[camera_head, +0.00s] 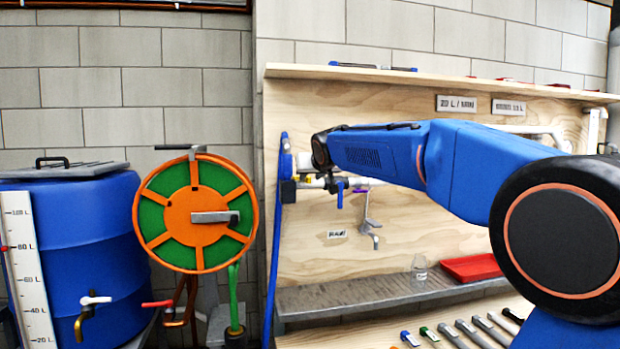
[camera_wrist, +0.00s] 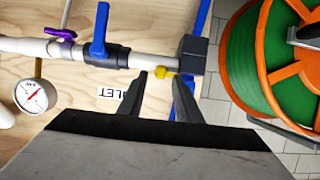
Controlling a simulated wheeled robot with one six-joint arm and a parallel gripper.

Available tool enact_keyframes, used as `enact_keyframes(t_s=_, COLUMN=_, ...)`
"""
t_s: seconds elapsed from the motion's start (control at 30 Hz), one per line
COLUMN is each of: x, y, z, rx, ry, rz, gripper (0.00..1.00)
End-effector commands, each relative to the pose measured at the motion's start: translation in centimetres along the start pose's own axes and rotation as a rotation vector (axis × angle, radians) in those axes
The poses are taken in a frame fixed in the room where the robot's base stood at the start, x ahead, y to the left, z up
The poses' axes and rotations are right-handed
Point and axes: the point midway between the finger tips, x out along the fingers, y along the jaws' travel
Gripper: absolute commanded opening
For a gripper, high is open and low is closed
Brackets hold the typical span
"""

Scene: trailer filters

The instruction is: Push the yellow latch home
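The yellow latch (camera_wrist: 167,72) shows as a small yellow piece in the wrist view, at the lower edge of a white pipe (camera_wrist: 150,62) beside a dark block (camera_wrist: 192,54). My gripper (camera_wrist: 161,80) is open, with its two dark fingers apart and their tips close to the latch. One tip appears left of the latch and the other right of it; I cannot tell whether either touches it.
A blue-handled valve (camera_wrist: 99,35), a purple valve handle (camera_wrist: 60,34) and a gauge (camera_wrist: 34,95) sit along the pipework. A green and orange hose reel (camera_head: 196,214) stands to the left, beside a blue barrel (camera_head: 85,250). A grey shelf (camera_head: 345,295) runs below the wooden panel.

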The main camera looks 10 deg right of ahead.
Motion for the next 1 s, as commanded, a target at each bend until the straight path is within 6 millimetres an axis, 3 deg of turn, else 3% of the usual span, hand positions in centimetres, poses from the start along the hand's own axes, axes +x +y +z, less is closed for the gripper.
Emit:
enact_keyframes(t_s=0.2, x=1.5, y=0.0, z=0.0, rx=0.000, ry=0.000, rz=0.000, gripper=0.31)
enact_keyframes(t_s=0.5, x=1.7, y=0.0, z=0.0, rx=0.000, ry=0.000, rz=0.000, gripper=0.31)
enact_keyframes(t_s=0.53, x=1.7, y=0.0, z=0.0, rx=0.000, ry=0.000, rz=0.000, gripper=0.29)
enact_keyframes(t_s=0.67, x=1.7, y=0.0, z=0.0, rx=0.000, ry=0.000, rz=0.000, gripper=0.00)
enact_keyframes(t_s=1.0, x=1.7, y=0.0, z=0.0, rx=0.000, ry=0.000, rz=0.000, gripper=0.00)
